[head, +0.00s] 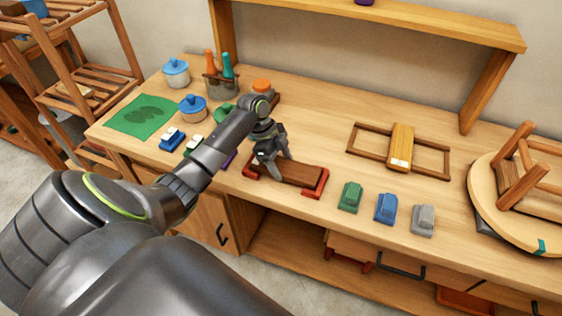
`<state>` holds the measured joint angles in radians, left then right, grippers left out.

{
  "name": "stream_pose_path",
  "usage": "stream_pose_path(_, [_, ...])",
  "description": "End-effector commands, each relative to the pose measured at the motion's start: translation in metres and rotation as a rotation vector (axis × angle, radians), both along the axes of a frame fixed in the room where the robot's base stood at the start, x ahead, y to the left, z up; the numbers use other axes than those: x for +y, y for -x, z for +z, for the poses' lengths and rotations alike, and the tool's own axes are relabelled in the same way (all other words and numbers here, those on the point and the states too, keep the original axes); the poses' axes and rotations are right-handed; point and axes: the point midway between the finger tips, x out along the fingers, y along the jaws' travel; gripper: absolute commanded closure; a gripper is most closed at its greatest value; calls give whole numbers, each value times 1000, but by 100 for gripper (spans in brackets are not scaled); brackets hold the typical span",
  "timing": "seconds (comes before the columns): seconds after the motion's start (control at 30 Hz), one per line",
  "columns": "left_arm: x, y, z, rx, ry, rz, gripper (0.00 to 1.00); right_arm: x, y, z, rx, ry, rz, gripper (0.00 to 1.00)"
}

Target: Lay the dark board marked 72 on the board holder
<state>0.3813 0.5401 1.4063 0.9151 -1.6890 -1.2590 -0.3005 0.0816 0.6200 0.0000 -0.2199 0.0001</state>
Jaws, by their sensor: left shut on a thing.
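A dark brown board (300,173) lies near the front edge of the workbench, between two red end pieces (318,184). No number is readable on it. My left gripper (280,167) is shut on the dark board near its left part, and my fingers hide some of it. Whether the board touches the red pieces is unclear. A brown wooden frame (436,159), possibly the board holder, lies further back to the right. A yellowish wooden board (402,140) with a small white label lies across its middle. My right gripper is not in view.
Green, blue and grey blocks (386,208) stand to the right of the dark board. Blue-lidded pots (193,108) and a green mat (139,116) are at the left. An upturned stool (520,180) rests at the right. Bare bench lies between board and frame.

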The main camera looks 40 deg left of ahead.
Motion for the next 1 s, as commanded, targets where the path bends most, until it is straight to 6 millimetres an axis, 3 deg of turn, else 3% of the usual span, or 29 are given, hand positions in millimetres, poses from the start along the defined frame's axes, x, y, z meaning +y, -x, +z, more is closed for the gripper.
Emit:
stream_pose_path(0.33, [0,0,-6,0,1,0,65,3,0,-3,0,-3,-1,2])
stream_pose_path(0.37, [0,0,-5,0,1,0,33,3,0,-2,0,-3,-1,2])
stream_pose_path(0.5, [0,0,-5,0,0,0,15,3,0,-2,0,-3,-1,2])
stream_pose_path(0.73, [0,0,-5,1,0,1,10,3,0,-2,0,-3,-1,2])
stream_pose_path(0.8, [0,0,-5,1,0,1,1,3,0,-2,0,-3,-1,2])
stream_pose_path(1.0, [0,0,-5,1,0,0,0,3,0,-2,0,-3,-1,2])
